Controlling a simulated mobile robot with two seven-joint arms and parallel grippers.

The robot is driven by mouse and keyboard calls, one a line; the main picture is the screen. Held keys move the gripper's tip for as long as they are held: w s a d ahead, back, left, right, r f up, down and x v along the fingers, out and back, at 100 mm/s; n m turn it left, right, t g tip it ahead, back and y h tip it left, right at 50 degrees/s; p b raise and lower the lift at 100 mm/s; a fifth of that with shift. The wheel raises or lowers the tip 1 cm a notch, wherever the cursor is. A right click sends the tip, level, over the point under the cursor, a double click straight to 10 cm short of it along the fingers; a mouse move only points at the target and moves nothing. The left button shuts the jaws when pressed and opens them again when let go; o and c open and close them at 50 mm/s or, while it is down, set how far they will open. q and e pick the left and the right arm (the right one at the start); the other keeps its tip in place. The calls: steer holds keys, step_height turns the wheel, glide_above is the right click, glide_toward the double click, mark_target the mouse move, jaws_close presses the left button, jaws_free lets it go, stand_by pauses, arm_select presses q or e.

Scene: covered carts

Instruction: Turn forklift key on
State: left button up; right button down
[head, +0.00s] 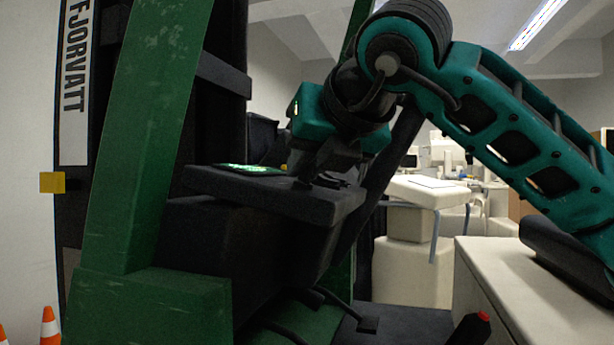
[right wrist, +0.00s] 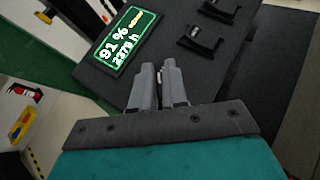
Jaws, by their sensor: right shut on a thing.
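The forklift (head: 150,130) has a green frame and a dark console (head: 275,195). The display on the console is lit green in the head view (head: 250,169) and the right wrist view (right wrist: 120,42), reading 91 % and 2379 h. My right gripper (head: 305,178) reaches down to the console top, right of the display. In the right wrist view its grey fingers (right wrist: 158,70) are close together just beside the display, shut on the key. The key itself is hidden by the fingers, so its angle cannot be told. My left gripper is not in view.
Two black switch-like parts (right wrist: 203,42) sit on the console beyond the fingers. A black lever with a red tip (head: 482,317) stands at the lower right. A pale cabinet (head: 480,270) is on the right. Orange cones (head: 49,328) stand at the lower left.

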steer(key=shift+m+h+b, duration=0.35)
steer(key=shift+m+h, duration=0.45)
steer(key=c, duration=1.2)
jaws_free()
steer(key=shift+c, duration=0.2)
steer(key=p+v, duration=0.1)
steer(key=v, duration=1.2)
steer(key=shift+f, duration=0.15)
